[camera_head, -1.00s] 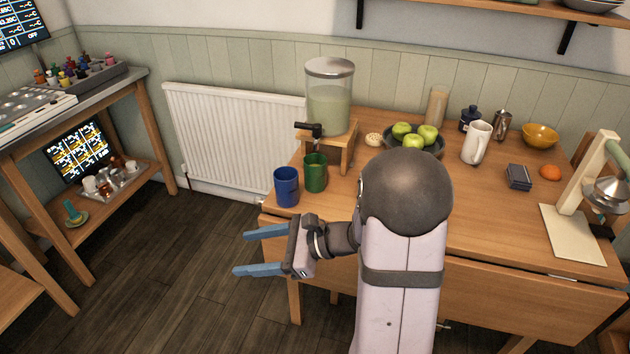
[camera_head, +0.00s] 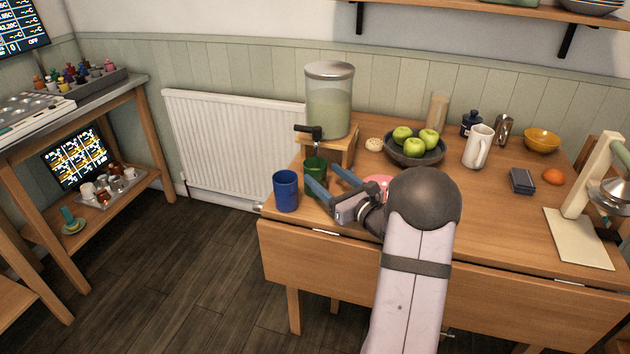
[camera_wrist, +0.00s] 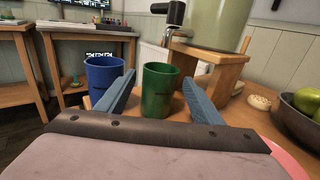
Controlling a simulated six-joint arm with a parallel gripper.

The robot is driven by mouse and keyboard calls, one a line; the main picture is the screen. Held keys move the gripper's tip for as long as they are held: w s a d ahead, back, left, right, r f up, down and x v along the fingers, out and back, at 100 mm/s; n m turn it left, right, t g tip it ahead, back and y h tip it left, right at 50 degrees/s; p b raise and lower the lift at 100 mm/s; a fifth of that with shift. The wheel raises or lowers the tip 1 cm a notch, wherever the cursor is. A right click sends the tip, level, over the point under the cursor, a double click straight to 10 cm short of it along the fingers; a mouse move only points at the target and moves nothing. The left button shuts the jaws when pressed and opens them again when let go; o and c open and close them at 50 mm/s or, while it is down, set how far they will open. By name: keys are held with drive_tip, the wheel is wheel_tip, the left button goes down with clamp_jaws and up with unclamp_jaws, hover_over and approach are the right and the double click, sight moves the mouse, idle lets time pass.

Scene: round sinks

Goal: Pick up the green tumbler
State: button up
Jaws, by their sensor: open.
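The green tumbler (camera_head: 315,173) stands upright on the table, below the tap of the drink dispenser. In the wrist view the green tumbler (camera_wrist: 158,90) is ahead of my gripper, between the lines of the two blue fingers. My gripper (camera_head: 332,181) is open and empty, with its fingers pointing toward the tumbler. In the head view one finger overlaps part of the tumbler; I cannot tell if they touch. The wrist view shows my gripper's fingertips (camera_wrist: 170,87) on either side of the tumbler's lower part.
A blue tumbler (camera_head: 286,190) stands just left of the green one. The dispenser (camera_head: 330,103) sits on a wooden stand (camera_head: 345,150) behind. A bowl (camera_head: 432,156) of green apples and a bun (camera_head: 374,144) lie farther right. A pink thing (camera_head: 378,187) is partly hidden by my arm.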

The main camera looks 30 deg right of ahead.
sight(309, 160)
drive_tip(key=shift+w+a+p, duration=0.15)
drive_tip(key=shift+w, duration=1.25)
drive_tip(key=shift+w+a+p, duration=0.1)
drive_tip(key=shift+w+p, duration=0.05)
drive_tip(key=shift+w, duration=1.25)
drive_tip(key=c, duration=1)
drive_tip(key=shift+r, duration=0.35)
drive_tip(key=shift+r+p, duration=0.4)
drive_tip(key=shift+r, duration=0.2)
drive_tip(key=shift+s+d+f, duration=0.15)
drive_tip(key=shift+s, duration=0.45)
drive_tip(key=s+d, duration=0.1)
drive_tip(key=s, duration=0.9)
drive_tip(key=s+d, duration=0.1)
drive_tip(key=s, duration=0.9)
drive_tip(key=s+d+p, duration=0.1)
drive_tip(key=s, duration=0.9)
drive_tip(key=shift+s+d, duration=0.15)
drive_tip(key=shift+d, duration=0.2)
drive_tip(key=shift+s, duration=0.15)
